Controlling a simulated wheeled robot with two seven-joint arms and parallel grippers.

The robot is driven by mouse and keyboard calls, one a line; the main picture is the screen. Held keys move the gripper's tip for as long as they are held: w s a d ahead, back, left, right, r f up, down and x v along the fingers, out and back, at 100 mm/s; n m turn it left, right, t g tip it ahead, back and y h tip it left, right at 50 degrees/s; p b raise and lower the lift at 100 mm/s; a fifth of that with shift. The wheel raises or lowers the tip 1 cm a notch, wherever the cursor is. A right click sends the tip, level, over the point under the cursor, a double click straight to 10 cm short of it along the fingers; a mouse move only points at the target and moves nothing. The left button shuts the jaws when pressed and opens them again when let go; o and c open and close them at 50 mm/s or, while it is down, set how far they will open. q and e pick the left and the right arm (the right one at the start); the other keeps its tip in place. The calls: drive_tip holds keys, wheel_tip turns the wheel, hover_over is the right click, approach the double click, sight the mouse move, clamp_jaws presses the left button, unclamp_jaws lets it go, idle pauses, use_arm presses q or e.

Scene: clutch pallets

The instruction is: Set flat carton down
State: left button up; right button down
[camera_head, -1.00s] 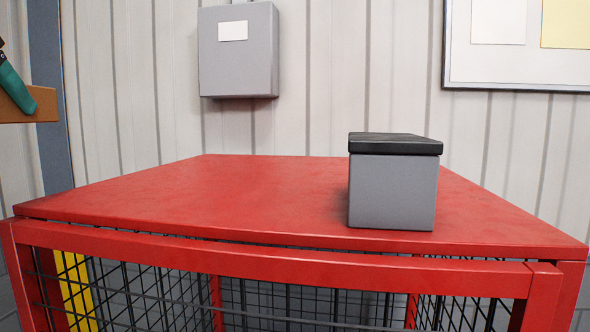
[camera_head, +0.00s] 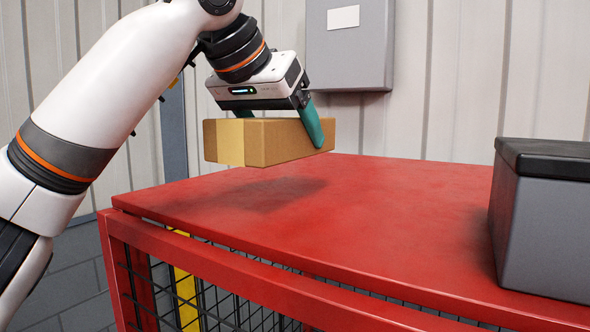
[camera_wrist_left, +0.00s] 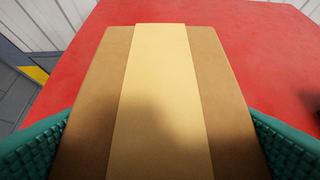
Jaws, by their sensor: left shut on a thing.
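The flat carton (camera_head: 285,142) is a brown box with a paler tape band. My left gripper (camera_head: 312,122) is shut on it, with one green finger showing on its right side in the head view. The carton hangs level above the red tabletop (camera_head: 390,215), apart from it, with its shadow on the surface below. In the left wrist view the carton (camera_wrist_left: 95,110) fills the middle between two green fingers, with the red top (camera_wrist_left: 250,60) beyond it. My right gripper is not in view.
A grey box with a black lid (camera_head: 540,225) stands on the table's right side. The tabletop between it and the carton is clear. A grey wall cabinet (camera_head: 350,45) hangs behind. The table has wire mesh sides (camera_head: 225,300).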

sight(278, 136)
use_arm(q)
drive_tip(key=f, duration=0.2)
drive_tip(key=f+p, duration=0.1)
drive_tip(key=f, duration=0.2)
drive_tip(key=shift+w+d+f, duration=0.15)
drive_tip(key=shift+w, duration=0.05)
drive_tip(key=shift+f, duration=0.3)
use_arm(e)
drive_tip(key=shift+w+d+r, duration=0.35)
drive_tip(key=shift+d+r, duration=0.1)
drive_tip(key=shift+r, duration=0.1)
use_arm(q)
drive_tip(key=o, duration=1)
drive_tip(key=shift+s+r, duration=0.2)
drive_tip(key=b+v, duration=0.3)
drive_tip(key=v, duration=0.8)
drive_tip(key=shift+s+r, duration=0.15)
drive_tip(key=shift+s, duration=0.05)
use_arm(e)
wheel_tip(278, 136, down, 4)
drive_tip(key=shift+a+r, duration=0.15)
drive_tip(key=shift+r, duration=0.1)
